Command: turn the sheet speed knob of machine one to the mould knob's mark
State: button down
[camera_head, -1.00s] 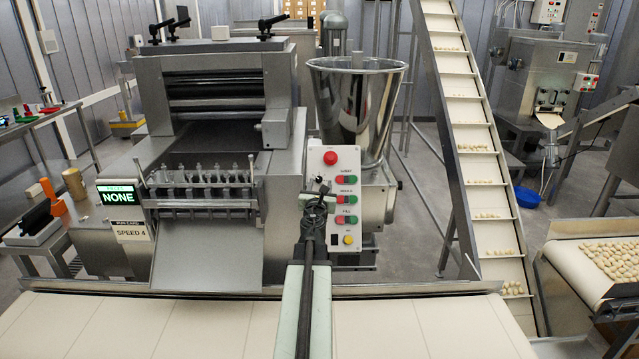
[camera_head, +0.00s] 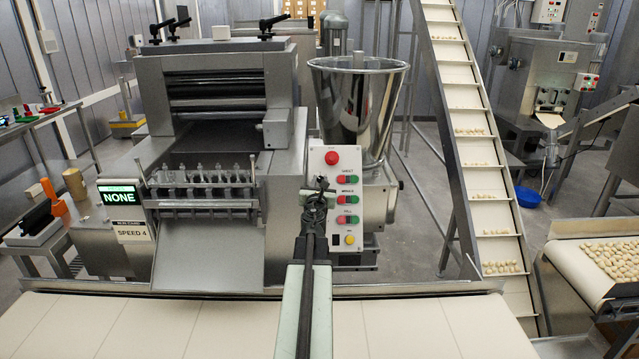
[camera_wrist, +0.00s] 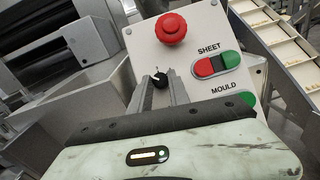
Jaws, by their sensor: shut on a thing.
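Machine one's white control panel (camera_head: 324,160) has a red stop button (camera_head: 331,158) and red-green SHEET, MOULD and lower button pairs. In the wrist view the panel is close, with the SHEET pair (camera_wrist: 216,65) right of the black sheet speed knob (camera_wrist: 160,79). The knob has a pale pointer directed roughly up. My gripper (camera_wrist: 159,88) is shut on this knob, one finger on each side. In the head view my gripper (camera_head: 317,190) covers the panel's left part. The mould knob is hidden behind my gripper, so its mark cannot be read.
A display (camera_head: 118,196) reads NONE above a run card (camera_head: 133,232) reading SPEED 4. A steel hopper (camera_head: 357,110) stands behind the panel. A pale belt (camera_head: 130,325) crosses the front. An inclined conveyor (camera_head: 470,150) carries pasta at right.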

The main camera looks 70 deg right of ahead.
jog(key=shift+w+m+g, duration=0.1)
jog(key=shift+m+g, duration=0.4)
jog(key=shift+m, duration=0.3)
jog(key=m+g, duration=0.1)
jog(key=m+g+p, duration=0.1)
jog(key=m, duration=0.1)
jog(key=m+p, duration=0.1)
jog(key=m, duration=0.1)
jog(key=shift+w+r+g, duration=0.25)
jog(key=shift+r+g, duration=0.05)
jog(key=shift+g, duration=0.1)
jog(key=m+g+p, duration=0.1)
jog(key=m, duration=0.1)
jog(key=m+g+y+p, duration=0.1)
jog(key=m+p, duration=0.2)
jog(key=shift+w+r+m+g+y, duration=0.15)
jog(key=shift+r+m+g+y, duration=0.15)
jog(key=shift+g+y, duration=0.1)
jog(key=m+g+y+p, duration=0.1)
jog(key=m+p, duration=0.2)
jog(key=m+y+p, duration=0.2)
jog(key=m+p, duration=0.1)
jog(key=shift+w+d+r+m+g, duration=0.1)
jog(key=shift+d+r+m+g, duration=0.1)
jog(key=shift+m+g, duration=0.15)
jog(key=shift+m+y+p, duration=0.8)
jog(key=shift+m+p, duration=0.45)
jog(key=shift+f+m+y+p, duration=0.1)
jog(key=shift+m+y+p, duration=0.3)
jog(key=shift+p, duration=0.05)
